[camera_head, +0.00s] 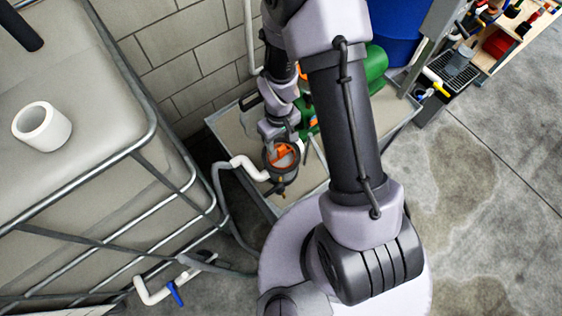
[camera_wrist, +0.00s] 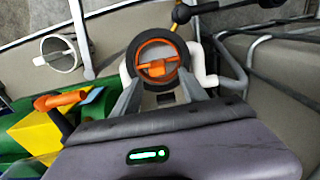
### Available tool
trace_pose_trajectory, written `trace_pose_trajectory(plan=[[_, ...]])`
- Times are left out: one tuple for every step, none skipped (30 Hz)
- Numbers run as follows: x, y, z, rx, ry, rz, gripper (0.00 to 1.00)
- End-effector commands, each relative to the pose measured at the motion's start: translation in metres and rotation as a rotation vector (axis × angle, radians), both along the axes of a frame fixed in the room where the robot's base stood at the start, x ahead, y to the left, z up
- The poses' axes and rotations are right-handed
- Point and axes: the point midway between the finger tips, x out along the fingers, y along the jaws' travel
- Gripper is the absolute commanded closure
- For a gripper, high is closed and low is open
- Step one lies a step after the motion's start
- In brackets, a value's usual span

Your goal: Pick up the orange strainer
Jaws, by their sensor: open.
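The orange strainer (camera_wrist: 157,52) sits inside the round dark opening of a filter housing (camera_wrist: 133,50). Its crossbar handle faces the wrist camera. In the head view the strainer (camera_head: 286,157) shows orange inside the dark housing (camera_head: 281,180), below my wrist. My gripper (camera_wrist: 161,78) is open, its two grey fingers spread at the near side of the housing in the wrist view. The fingertips overlap the housing's lower rim in that view; I cannot tell whether they touch it. Nothing is between the fingers that looks held.
White pipes (camera_head: 250,168) join the housing. A green and orange machine (camera_head: 376,62) stands behind my arm on the trailer bed (camera_head: 232,130). A caged pale tank (camera_head: 110,130) stands left, with a white ring (camera_head: 62,132) on top. Open concrete floor (camera_head: 470,190) lies right.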

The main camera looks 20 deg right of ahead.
Motion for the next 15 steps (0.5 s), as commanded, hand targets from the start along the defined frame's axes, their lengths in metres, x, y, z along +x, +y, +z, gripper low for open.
trace_pose_trajectory(plan=[[-0.002, -0.001, -0.010, 0.000, 0.002, -0.001, 0.49], [-0.003, -0.002, -0.016, 0.000, 0.002, -0.002, 0.49], [-0.005, -0.003, -0.025, 0.000, 0.003, -0.002, 0.49], [-0.006, -0.004, -0.032, 0.000, 0.003, -0.002, 0.49], [-0.006, -0.004, -0.038, 0.000, 0.003, -0.002, 0.49], [-0.006, -0.004, -0.045, 0.000, 0.003, -0.002, 0.49], [-0.006, -0.004, -0.048, 0.000, 0.002, -0.001, 0.49], [-0.006, -0.004, -0.050, 0.001, 0.001, -0.001, 0.49], [-0.005, -0.004, -0.049, 0.001, 0.001, -0.001, 0.49], [-0.005, -0.004, -0.048, 0.001, 0.000, -0.001, 0.49], [-0.005, -0.004, -0.047, 0.001, 0.000, -0.001, 0.49], [-0.005, -0.004, -0.047, 0.001, 0.000, -0.001, 0.49], [-0.005, -0.004, -0.047, 0.001, 0.000, -0.001, 0.49], [-0.005, -0.004, -0.047, 0.001, 0.000, -0.001, 0.55], [-0.005, -0.004, -0.046, 0.001, 0.000, -0.001, 0.63]])
